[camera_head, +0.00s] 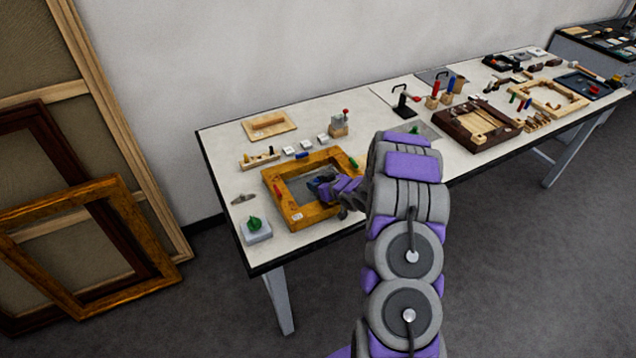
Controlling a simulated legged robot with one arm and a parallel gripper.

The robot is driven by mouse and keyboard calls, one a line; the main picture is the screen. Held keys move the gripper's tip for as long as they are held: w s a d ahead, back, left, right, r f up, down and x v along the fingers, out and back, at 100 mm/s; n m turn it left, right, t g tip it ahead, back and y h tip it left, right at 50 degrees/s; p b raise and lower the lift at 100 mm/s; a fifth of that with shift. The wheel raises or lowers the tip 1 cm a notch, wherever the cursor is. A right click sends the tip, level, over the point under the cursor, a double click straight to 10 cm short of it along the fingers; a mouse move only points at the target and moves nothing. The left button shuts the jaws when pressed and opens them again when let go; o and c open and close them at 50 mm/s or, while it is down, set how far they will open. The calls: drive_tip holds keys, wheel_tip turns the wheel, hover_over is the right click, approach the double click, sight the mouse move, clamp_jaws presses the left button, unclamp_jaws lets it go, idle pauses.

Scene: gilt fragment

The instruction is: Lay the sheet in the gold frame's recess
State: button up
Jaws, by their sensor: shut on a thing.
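The gold frame (284,206) lies flat on the near left part of the white table, with a dark grey-blue opening in its middle. A grey sheet (301,188) shows inside the frame's outline; I cannot tell whether it rests in the recess or is held just above it. My gripper (322,187) is over the right part of the opening, small and partly hidden by its own purple and grey parts. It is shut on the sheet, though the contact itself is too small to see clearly. My arm covers the table just right of the frame.
A green object on a pale block (256,230) stands left of the frame. A wooden tray (269,125) and small blocks lie behind it. A dark wooden frame (478,126) and tools fill the table's right side. Large frames (75,245) lean at the left wall.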

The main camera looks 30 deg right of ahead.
drive_tip(key=shift+o, duration=1.4)
drive_tip(key=shift+w+f, duration=0.1)
drive_tip(key=shift+o, duration=0.6)
drive_tip(key=shift+w+d, duration=0.1)
drive_tip(key=shift+d, duration=0.45)
drive_tip(key=p+v, duration=0.2)
drive_tip(key=v, duration=1)
drive_tip(key=shift+d, duration=0.1)
drive_tip(key=shift+d+r, duration=0.1)
drive_tip(key=shift+r, duration=0.35)
drive_tip(key=s+a+r+m+g+h, duration=0.25)
drive_tip(key=s+r+g+h, duration=0.35)
drive_tip(key=s+r, duration=0.5)
drive_tip(key=s+a+r+g+y, duration=0.1)
drive_tip(key=s+a+r+g, duration=0.1)
drive_tip(key=s+a, duration=0.4)
drive_tip(key=s+a+r+g+y, duration=0.1)
drive_tip(key=s+a+r+g, duration=0.2)
drive_tip(key=s+a, duration=0.4)
drive_tip(key=s+a+r+g+y, duration=0.1)
drive_tip(key=s+a+r, duration=0.3)
drive_tip(key=s, duration=1.2)
drive_tip(key=a+g, duration=0.1)
drive_tip(key=a, duration=0.1)
drive_tip(key=shift+a, duration=0.3)
